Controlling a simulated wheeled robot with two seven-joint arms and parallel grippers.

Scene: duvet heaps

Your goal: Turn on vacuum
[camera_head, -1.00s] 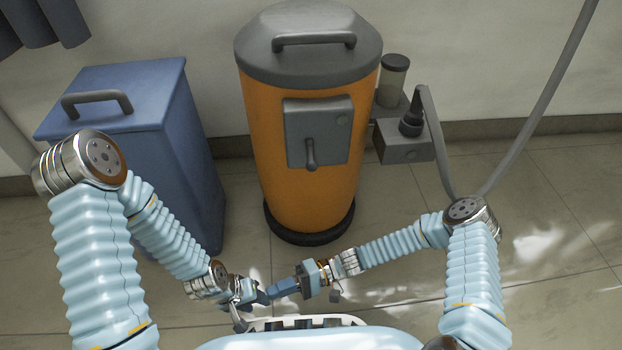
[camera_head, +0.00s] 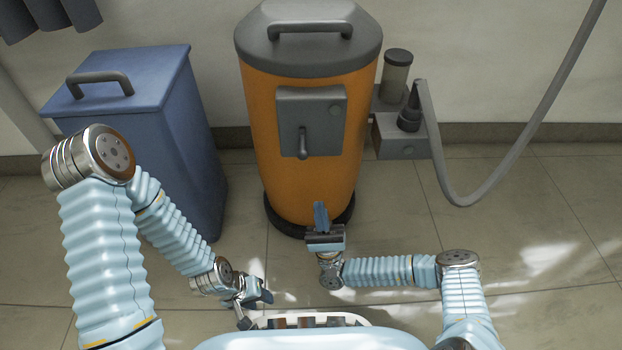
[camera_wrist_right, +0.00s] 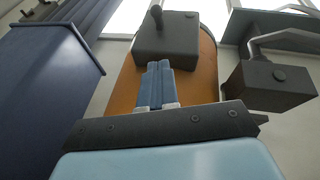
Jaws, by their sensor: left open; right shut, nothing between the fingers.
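The vacuum (camera_head: 300,185) is an orange upright cylinder with a grey lid, standing against the wall. A grey switch box (camera_head: 326,122) is on its front, with a lever (camera_head: 303,142) that points down in the head view. The box also shows in the right wrist view (camera_wrist_right: 178,42), with the lever (camera_wrist_right: 157,14) at its top edge. My right gripper (camera_head: 321,208) is shut and empty. It points up at the vacuum, below the box and apart from the lever. My left gripper (camera_head: 262,290) is open, low and close to my body.
A blue bin (camera_head: 195,150) with a handle stands left of the vacuum. A grey side box (camera_head: 398,140) and a hanging hose (camera_head: 520,150) are on its right. Tiled floor (camera_head: 520,235) is clear at the right.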

